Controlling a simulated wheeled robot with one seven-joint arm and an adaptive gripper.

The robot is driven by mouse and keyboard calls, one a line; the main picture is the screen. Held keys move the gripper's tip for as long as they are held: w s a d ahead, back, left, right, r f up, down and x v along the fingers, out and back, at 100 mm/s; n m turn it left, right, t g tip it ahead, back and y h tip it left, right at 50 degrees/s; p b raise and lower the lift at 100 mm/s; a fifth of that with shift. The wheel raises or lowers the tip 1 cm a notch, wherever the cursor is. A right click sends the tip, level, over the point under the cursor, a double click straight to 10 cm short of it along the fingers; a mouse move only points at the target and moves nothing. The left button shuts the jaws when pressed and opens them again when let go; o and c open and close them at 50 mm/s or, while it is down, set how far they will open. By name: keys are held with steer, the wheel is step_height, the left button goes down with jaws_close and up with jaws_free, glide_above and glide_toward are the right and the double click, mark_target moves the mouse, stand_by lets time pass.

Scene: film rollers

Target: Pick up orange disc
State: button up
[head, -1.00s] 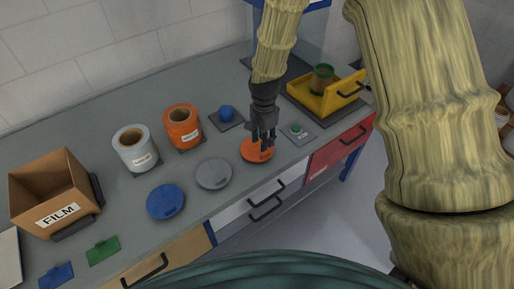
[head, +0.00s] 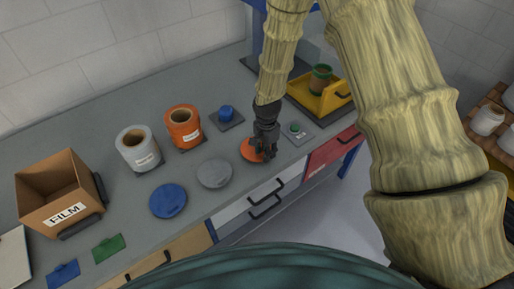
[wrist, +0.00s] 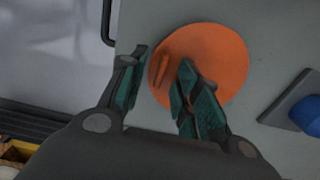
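The orange disc (head: 251,149) lies flat on the grey counter, near its front edge, right of the grey disc. My gripper (head: 265,151) points down over the disc's right part and hides some of it. In the wrist view the orange disc (wrist: 215,62) has a raised ridge handle near its left edge. My gripper (wrist: 158,85) is open there, with one finger left of the ridge and the other to its right, over the disc. I cannot tell how far the fingertips are above the disc.
A grey disc (head: 214,173) and a blue disc (head: 168,201) lie to the left. Orange (head: 183,127) and white (head: 137,148) film rolls stand behind them. A green button (head: 295,128) is right of my gripper. A yellow tray (head: 325,98) stands at the back right, and a cardboard box (head: 62,195) at the left.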

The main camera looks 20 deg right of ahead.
steer(key=shift+f, duration=0.15)
steer(key=shift+c, duration=0.2)
jaws_close()
